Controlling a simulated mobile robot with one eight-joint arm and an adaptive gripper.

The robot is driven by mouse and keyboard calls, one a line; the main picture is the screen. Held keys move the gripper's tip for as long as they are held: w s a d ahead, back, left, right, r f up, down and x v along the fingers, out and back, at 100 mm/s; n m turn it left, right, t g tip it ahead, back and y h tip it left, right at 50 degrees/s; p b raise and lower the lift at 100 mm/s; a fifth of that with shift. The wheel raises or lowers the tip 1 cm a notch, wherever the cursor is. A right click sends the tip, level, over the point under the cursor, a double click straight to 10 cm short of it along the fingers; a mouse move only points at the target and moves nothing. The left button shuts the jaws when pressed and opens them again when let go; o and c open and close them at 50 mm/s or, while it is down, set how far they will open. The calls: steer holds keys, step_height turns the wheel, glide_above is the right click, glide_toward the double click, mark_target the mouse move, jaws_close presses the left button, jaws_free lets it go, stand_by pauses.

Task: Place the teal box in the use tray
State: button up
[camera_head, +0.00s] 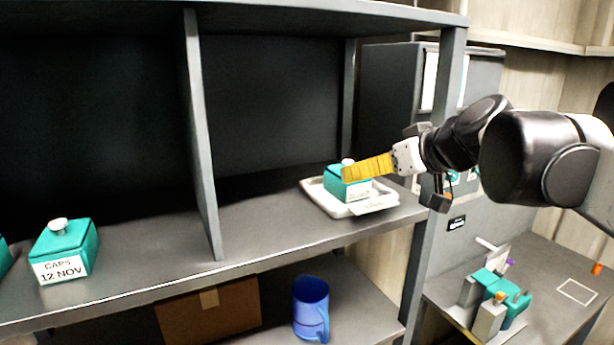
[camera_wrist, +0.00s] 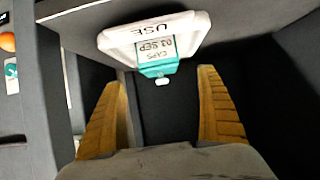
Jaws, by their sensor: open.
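A teal box (camera_head: 345,187) with a white knob sits in the white use tray (camera_head: 318,196) on the shelf, right of the divider. In the wrist view the box (camera_wrist: 160,70) has a label reading "CAPS 03 SEP", and the tray (camera_wrist: 118,38) reads "USE". My gripper (camera_head: 352,170) reaches in from the right, its yellow finger overlapping the box in the head view. In the wrist view its two yellow fingers (camera_wrist: 162,80) are spread wide, with a gap between each finger and the box. The gripper is open and holds nothing.
Another teal box (camera_head: 64,251), labelled "CAPS 12 NOV", stands left of the divider (camera_head: 203,140); part of one more shows at the left edge. A blue mug (camera_head: 311,308) and cardboard box (camera_head: 210,315) are on the lower shelf. Teal and grey items (camera_head: 490,302) stand on the right-hand bench.

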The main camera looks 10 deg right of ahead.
steer(key=shift+s+d+r, duration=0.2)
steer(key=shift+s+r, duration=0.05)
steer(key=shift+s, duration=0.55)
steer(key=s+a+f+m+g+h, duration=0.1)
steer(key=s+f+g+h, duration=0.1)
steer(key=s+f, duration=0.8)
steer(key=s+a+f+m+g+h, duration=0.1)
steer(key=s+a+f+m+g, duration=0.1)
steer(key=s+f, duration=0.8)
step_height(320, 180, down, 7)
steer(key=shift+r+m+g+h, duration=0.1)
steer(key=shift+m+g+h, duration=0.2)
steer(key=shift+h, duration=0.1)
